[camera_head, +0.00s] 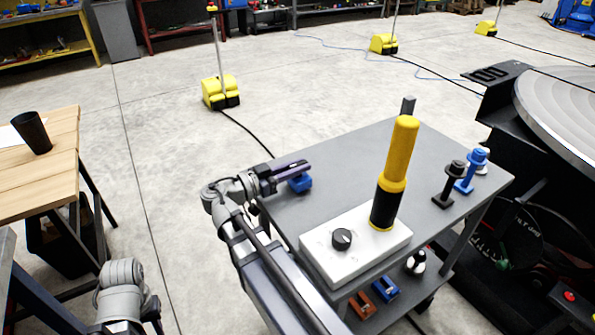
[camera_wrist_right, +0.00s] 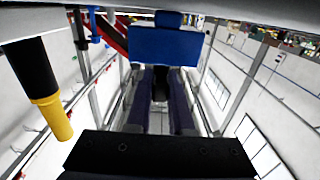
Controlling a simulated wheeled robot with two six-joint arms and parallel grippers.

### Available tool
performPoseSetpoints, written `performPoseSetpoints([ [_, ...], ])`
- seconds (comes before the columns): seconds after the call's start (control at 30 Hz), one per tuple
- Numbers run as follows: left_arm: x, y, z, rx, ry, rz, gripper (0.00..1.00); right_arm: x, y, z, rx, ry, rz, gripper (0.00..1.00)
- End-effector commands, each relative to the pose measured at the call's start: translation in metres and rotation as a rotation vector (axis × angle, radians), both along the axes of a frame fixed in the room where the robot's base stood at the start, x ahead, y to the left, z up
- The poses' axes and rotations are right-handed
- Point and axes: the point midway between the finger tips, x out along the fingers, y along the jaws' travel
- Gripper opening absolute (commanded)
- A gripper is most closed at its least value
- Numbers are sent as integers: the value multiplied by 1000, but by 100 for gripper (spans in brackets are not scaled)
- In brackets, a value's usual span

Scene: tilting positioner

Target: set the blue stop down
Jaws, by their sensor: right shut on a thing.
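My right gripper (camera_head: 293,170) reaches in over the left edge of the grey cart top. It is shut on the blue stop (camera_head: 301,184), a small blue block that shows just below the fingertips. In the right wrist view the blue stop (camera_wrist_right: 165,45) sits across the far end of the two dark fingers. I cannot tell whether its underside touches the cart top. Of my left arm only grey links show at the lower left; its gripper is not in view.
The grey cart (camera_head: 335,165) has free room around its middle and back. A white box (camera_head: 330,262) with a black knob and a yellow-black cylinder (camera_head: 397,160) stand in front. A black clamp-like piece (camera_head: 450,183) and a blue one (camera_head: 471,172) stand at right.

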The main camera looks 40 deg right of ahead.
Motion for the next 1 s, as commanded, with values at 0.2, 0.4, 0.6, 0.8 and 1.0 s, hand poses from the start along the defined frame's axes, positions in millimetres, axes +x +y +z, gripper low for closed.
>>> performPoseSetpoints([
  [0.2,0,0,-2,0,0,0,32,0,0,-1,-3,0,0,0],
  [0.4,0,0,-1,0,0,0,32,0,0,-1,0,0,0,39],
  [0.6,0,0,-1,0,0,0,32,0,0,-1,0,0,0,50],
  [0.8,0,0,2,0,0,0,32,0,0,2,0,0,0,50],
  [1.0,0,0,1,0,0,0,32,5,29,1,0,0,5,50],
])
